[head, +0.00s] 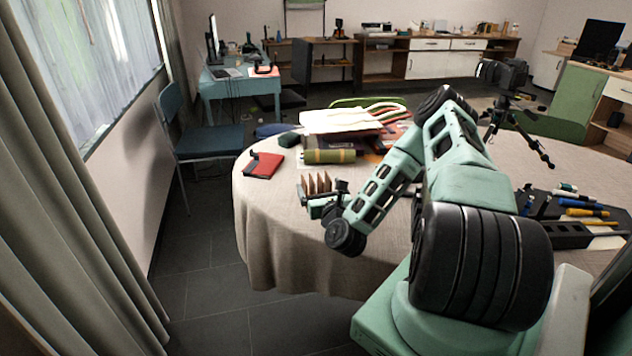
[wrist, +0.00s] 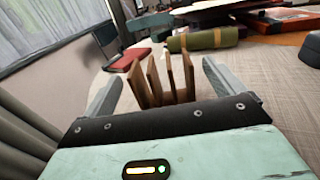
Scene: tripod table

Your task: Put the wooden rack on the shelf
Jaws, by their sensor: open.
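The wooden rack (head: 316,184) is a small brown rack of several upright slats. It stands on the cloth-covered round table (head: 268,225) near the table's front left edge. My gripper (head: 328,200) is low over the table at the rack. In the wrist view the rack (wrist: 160,82) stands upright between the two spread fingers of my gripper (wrist: 160,85), with gaps showing on both sides. The gripper is open, and its front edge hides the rack's base. I cannot tell which piece of furniture is the shelf; a low wooden unit with open shelves (head: 383,62) stands by the back wall.
Behind the rack lie a red item (head: 264,165), a green roll (head: 328,156) and a white-topped stack (head: 340,121). A black tray (head: 562,236) with tools and a camera on a tripod (head: 503,80) are at right. A blue chair (head: 205,140) stands left of the table.

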